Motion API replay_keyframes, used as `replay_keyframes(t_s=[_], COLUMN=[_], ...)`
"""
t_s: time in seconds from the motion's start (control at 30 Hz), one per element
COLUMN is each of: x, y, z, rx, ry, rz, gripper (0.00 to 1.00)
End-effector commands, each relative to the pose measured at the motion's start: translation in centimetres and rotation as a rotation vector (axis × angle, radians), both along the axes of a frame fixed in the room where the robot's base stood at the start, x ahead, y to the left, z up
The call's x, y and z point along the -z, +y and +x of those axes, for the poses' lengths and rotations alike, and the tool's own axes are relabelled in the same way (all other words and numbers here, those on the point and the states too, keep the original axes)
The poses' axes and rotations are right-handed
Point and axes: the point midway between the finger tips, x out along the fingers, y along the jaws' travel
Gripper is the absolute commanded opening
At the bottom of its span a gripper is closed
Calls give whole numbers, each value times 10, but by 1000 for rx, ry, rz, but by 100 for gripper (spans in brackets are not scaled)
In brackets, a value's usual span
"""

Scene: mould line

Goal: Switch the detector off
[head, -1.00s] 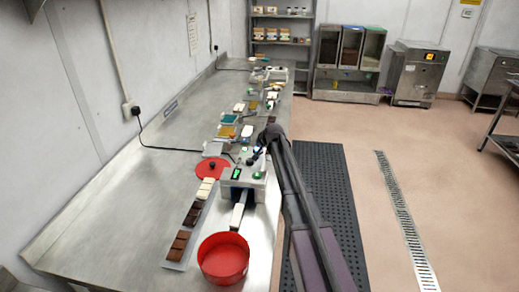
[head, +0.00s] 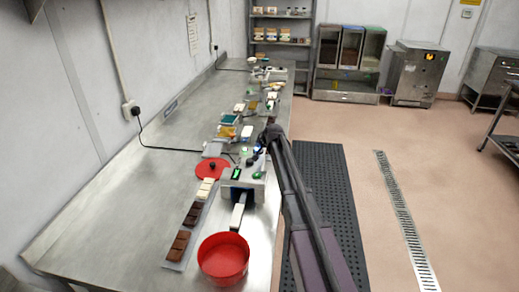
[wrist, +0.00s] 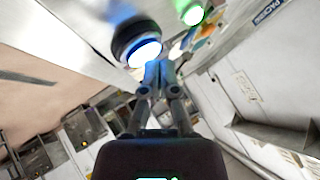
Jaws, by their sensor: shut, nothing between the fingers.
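The detector (head: 236,177) is a pale box on the steel bench, with a small green-lit display and an opening in its front. A green-lit button (head: 258,175) sits on its right side. In the wrist view a dark round button with a bright white-blue face (wrist: 143,50) is just beyond my fingertips, and a green-lit button (wrist: 193,14) is further up and right. My gripper (wrist: 158,66) is shut and empty, its tips close to the white-blue button; I cannot tell whether they touch. In the head view my gripper (head: 257,154) is small, just behind the detector's top.
A red bowl (head: 223,262) stands in front of the detector. A tray of chocolate bars (head: 174,256) and a red lid (head: 211,169) lie to its left. Several small containers line the bench behind. The bench's left part is bare.

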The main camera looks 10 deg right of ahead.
Motion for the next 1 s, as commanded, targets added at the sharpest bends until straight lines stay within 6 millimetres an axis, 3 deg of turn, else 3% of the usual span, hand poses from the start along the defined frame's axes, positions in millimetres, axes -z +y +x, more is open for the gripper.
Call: replay_keyframes(t_s=[0.37,1.0], x=[9,1], y=[0,-1], z=[1,1], rx=[0,0], ry=[0,0], rz=[0,0], gripper=[0,0])
